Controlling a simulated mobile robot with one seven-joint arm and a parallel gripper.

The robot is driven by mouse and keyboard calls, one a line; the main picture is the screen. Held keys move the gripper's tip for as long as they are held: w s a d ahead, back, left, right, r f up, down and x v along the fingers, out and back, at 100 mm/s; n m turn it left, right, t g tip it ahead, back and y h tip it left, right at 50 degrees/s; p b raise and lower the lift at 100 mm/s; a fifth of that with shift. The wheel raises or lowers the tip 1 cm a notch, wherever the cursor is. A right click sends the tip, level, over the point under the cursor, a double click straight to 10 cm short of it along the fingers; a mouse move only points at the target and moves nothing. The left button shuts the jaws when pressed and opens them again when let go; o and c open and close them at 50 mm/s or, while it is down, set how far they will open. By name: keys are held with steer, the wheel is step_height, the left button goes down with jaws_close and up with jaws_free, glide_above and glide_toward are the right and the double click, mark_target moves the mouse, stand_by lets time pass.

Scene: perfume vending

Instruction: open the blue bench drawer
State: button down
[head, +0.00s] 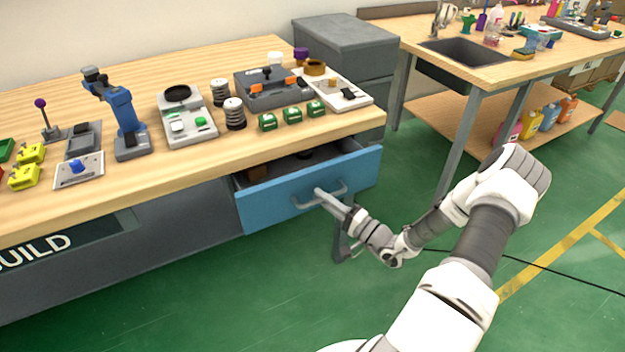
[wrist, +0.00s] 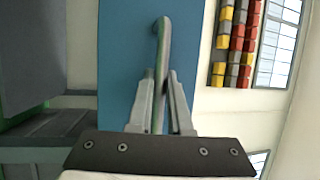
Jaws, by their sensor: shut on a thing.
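The blue drawer (head: 270,205) under the wooden bench is pulled partly out, and its dark inside shows with a brown item in it. Its grey bar handle (head: 341,187) is on the drawer front. My gripper (head: 322,193) is at the handle. In the wrist view, my gripper (wrist: 161,88) has its two fingers on either side of the handle bar (wrist: 163,40), shut on it. The blue drawer front (wrist: 125,50) stands behind the handle there. The far part of the drawer's inside is hidden under the bench top.
The wooden bench top (head: 215,65) holds a blue device (head: 122,115), several green boxes (head: 292,114) and other parts. Grey boxes (head: 345,40) stand behind it. A sink table (head: 480,60) stands at the right. Green floor (head: 230,300) is clear before the drawer.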

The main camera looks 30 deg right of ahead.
steer(key=s+p, duration=0.1)
steer(key=s, duration=1.8)
steer(key=shift+s+d+p, duration=0.2)
steer(key=shift+d+p, duration=0.1)
steer(key=c, duration=0.8)
jaws_free()
steer(key=shift+c, duration=0.2)
steer(key=v, duration=1.7)
steer(key=shift+s, duration=0.15)
steer(key=shift+d, duration=0.15)
